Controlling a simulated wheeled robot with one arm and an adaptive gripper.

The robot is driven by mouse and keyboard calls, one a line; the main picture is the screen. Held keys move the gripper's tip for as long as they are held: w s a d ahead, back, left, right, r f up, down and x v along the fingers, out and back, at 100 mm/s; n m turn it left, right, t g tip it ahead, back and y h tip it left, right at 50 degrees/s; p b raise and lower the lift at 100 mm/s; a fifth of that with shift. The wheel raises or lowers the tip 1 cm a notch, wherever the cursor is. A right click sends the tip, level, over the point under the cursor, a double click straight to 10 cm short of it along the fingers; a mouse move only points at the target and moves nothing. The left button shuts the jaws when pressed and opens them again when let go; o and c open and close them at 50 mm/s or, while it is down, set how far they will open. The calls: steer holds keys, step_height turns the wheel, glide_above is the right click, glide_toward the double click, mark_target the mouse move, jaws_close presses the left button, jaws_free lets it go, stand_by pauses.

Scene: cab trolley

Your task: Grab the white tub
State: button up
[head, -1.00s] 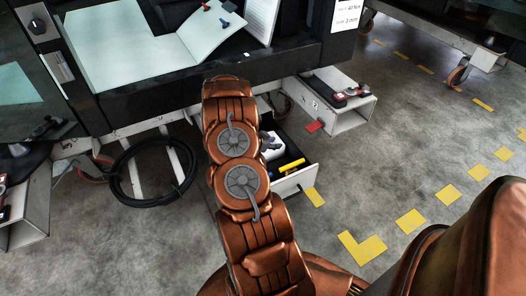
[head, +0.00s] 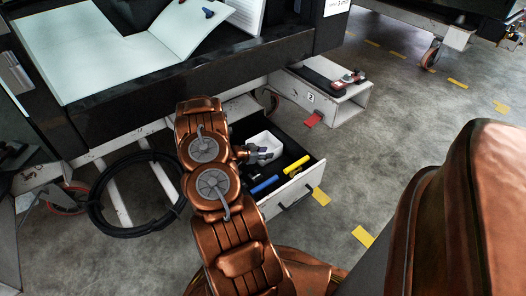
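The white tub (head: 265,139) sits in the back part of an open drawer (head: 309,178) under the dark bench. It shows as a pale, open-topped box. My gripper (head: 262,153) is small in the head view and reaches in from the left, at the tub's near side. It overlaps the tub in the picture. I cannot tell whether it touches the tub or whether its fingers are open or shut. My copper-coloured arm hides the drawer's left side.
In the drawer lie a yellow thing (head: 296,165) and a blue thing (head: 264,185). A coiled black hose (head: 100,208) lies left of my arm.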

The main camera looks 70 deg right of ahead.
steer(key=shift+b+x, duration=1.25)
steer(key=shift+x, duration=1.3)
steer(key=shift+d+r, duration=0.1)
jaws_close()
